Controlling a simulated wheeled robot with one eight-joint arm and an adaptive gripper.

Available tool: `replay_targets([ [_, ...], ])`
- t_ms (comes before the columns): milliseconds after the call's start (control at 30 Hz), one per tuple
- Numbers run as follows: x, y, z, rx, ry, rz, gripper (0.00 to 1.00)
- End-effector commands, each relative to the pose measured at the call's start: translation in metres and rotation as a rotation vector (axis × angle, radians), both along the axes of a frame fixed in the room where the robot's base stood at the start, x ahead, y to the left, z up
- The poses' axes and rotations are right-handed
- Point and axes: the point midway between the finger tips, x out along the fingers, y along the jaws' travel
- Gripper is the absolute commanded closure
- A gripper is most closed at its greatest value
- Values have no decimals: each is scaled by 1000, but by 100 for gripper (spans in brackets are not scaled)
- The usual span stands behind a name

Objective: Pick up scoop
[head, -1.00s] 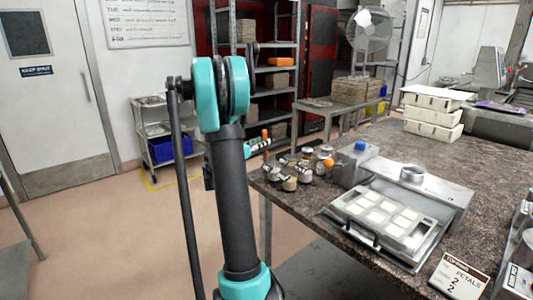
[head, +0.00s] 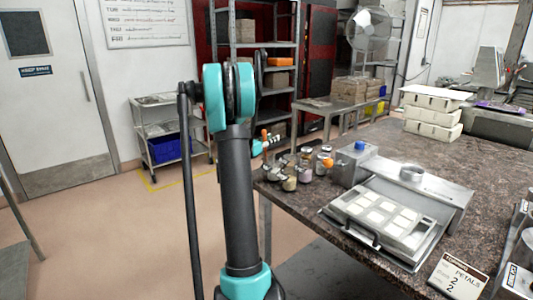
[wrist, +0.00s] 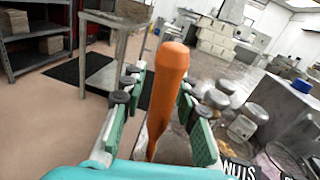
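The scoop's orange handle (wrist: 167,95) stands nearly upright in the middle of the wrist view. It shows small in the head view (head: 264,134), at the near left corner of the table. My gripper (wrist: 162,100) is open, with one green-padded finger on each side of the handle. A gap shows between the handle and the left finger; the right finger is closer, and I cannot tell whether it touches. The lower end of the scoop is hidden. In the head view my gripper (head: 262,147) is partly hidden behind my arm.
Several topping jars (head: 303,165) crowd the table corner beside my gripper, one with an orange top (head: 328,163). A grey machine with a blue knob (head: 360,146) and a mould tray (head: 385,215) stand to their right. White moulds (head: 432,125) are stacked farther back.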

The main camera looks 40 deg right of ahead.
Motion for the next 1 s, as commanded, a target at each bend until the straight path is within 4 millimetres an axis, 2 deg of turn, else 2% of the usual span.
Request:
replay_targets([
  [33,0,0,0,0,0,0,80],
  [200,0,0,0,0,0,0,100],
  [767,0,0,2,0,0,1,100],
  [1000,0,1,21,0,0,1,100],
])
